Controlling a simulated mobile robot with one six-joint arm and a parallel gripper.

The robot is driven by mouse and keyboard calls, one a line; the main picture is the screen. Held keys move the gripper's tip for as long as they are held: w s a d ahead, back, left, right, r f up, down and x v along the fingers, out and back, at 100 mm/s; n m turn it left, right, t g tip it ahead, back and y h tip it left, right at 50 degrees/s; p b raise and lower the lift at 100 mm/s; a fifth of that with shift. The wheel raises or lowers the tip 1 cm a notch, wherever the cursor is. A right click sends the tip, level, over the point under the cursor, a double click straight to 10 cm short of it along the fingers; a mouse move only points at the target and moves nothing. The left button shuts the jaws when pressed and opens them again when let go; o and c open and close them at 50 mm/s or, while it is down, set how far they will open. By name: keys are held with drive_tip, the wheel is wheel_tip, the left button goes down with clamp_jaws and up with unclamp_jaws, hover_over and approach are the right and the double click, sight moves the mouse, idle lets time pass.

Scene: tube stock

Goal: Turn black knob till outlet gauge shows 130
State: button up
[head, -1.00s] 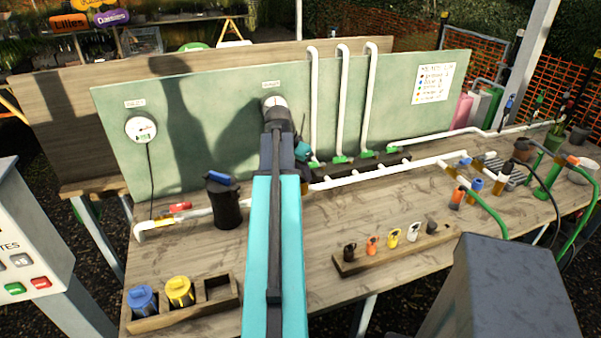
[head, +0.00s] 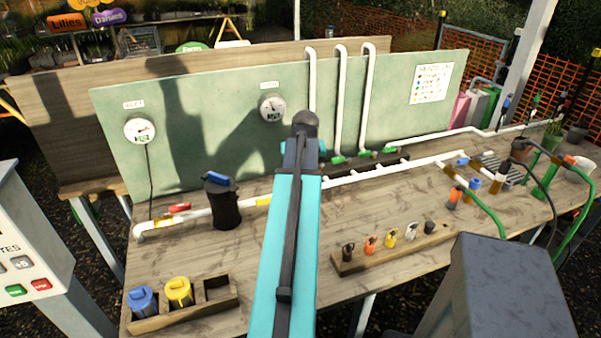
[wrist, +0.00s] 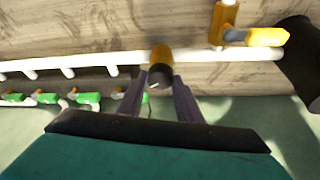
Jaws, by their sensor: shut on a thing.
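In the wrist view, my gripper (wrist: 159,82) is shut on the black knob (wrist: 158,74), which sits between the fingertips below a yellow-orange fitting (wrist: 161,54) on the white pipe (wrist: 205,57). In the head view, my arm hides the knob and the fingers. The outlet gauge (head: 272,108) is a round white dial on the green panel, left of my wrist. Its needle shows, but the numbers are too small to read. The inlet gauge (head: 140,130) is farther left on the same panel.
A black canister (head: 224,205) with a blue top stands left of my arm. Blue and yellow caps sit in a wooden box (head: 222,306) at the front. A wooden rack (head: 395,251) of small tagged pieces lies to the right. A black manifold (head: 385,162) with green valves stands behind.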

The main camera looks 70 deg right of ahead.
drive_tip(key=shift+s+d+n+t+y, duration=0.1)
drive_tip(key=shift+n+t+y, duration=0.2)
drive_tip(key=shift+n, duration=0.75)
drive_tip(key=shift+s+d+n+t+y, duration=0.1)
drive_tip(key=shift+n+t, duration=0.3)
drive_tip(key=shift+n, duration=0.65)
drive_tip(key=o, duration=1)
drive_tip(key=shift+w+a, duration=0.1)
drive_tip(key=shift+b+v, duration=1.35)
drive_tip(key=shift+v, duration=5.55)
